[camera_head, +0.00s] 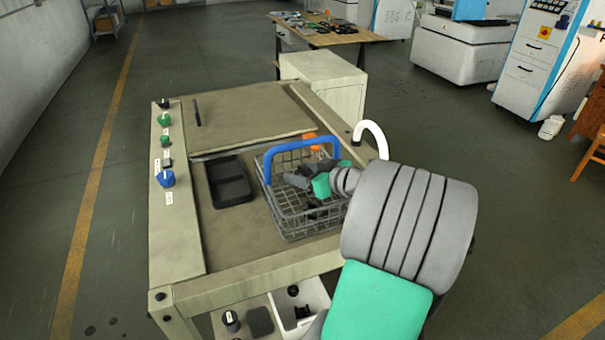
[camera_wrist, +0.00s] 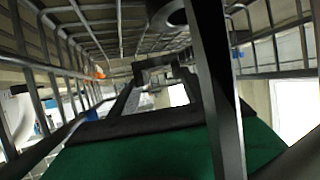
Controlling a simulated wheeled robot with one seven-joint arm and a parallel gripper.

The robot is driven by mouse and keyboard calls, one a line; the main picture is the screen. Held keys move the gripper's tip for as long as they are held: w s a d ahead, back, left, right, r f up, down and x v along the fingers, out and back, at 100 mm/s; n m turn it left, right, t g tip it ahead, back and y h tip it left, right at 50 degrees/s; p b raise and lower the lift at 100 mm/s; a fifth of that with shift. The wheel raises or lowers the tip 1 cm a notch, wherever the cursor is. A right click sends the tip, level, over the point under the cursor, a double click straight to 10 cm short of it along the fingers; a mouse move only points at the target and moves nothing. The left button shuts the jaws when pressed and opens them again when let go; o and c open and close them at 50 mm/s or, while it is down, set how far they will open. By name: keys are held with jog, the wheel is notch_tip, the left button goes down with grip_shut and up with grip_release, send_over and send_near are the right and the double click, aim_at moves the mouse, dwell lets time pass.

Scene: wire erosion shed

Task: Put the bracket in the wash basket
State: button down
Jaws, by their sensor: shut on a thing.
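The wash basket (camera_head: 300,222) is a grey wire basket with a thick blue handle (camera_head: 285,150). It stands on the right of the bench top. My gripper (camera_head: 298,181) reaches into the basket from the right, below the handle's height. It is shut on the bracket, a dark part; a dark bar (camera_wrist: 222,95) of it seems to cross the wrist view close up. The bracket is hard to make out in the head view among the dark shapes inside the basket. The basket's wires (camera_wrist: 100,30) surround the wrist view. I cannot tell whether the bracket touches the basket floor.
A black tray (camera_head: 229,183) lies left of the basket. Green and blue knobs (camera_head: 166,178) line the bench's left edge. A white curved spout (camera_head: 372,132) rises behind my arm. An orange item (camera_head: 311,140) is at the basket's back. A white bin (camera_head: 300,308) sits below the bench.

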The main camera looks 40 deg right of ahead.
jog(key=shift+f, duration=0.3)
jog(key=shift+f+b, duration=0.2)
jog(key=shift+b, duration=0.2)
jog(key=c, duration=0.9)
grip_release()
jog(key=shift+s+a+f, duration=0.1)
jog(key=o, duration=0.4)
jog(key=shift+f, duration=0.25)
jog(key=shift+r+p, duration=0.45)
jog(key=shift+p, duration=0.05)
jog(key=shift+r+p, duration=0.6)
jog(key=shift+p, duration=0.15)
jog(key=shift+s+d+b, duration=0.25)
jog(key=shift+s+b, duration=0.1)
jog(key=shift+s, duration=0.2)
jog(key=shift+s+d+b, duration=0.25)
jog(key=shift+s+b, duration=0.05)
jog(key=shift+s, duration=0.2)
jog(key=v, duration=0.9)
jog(key=shift+s+a+r, duration=0.2)
jog(key=shift+s+r, duration=0.05)
jog(key=shift+r, duration=0.3)
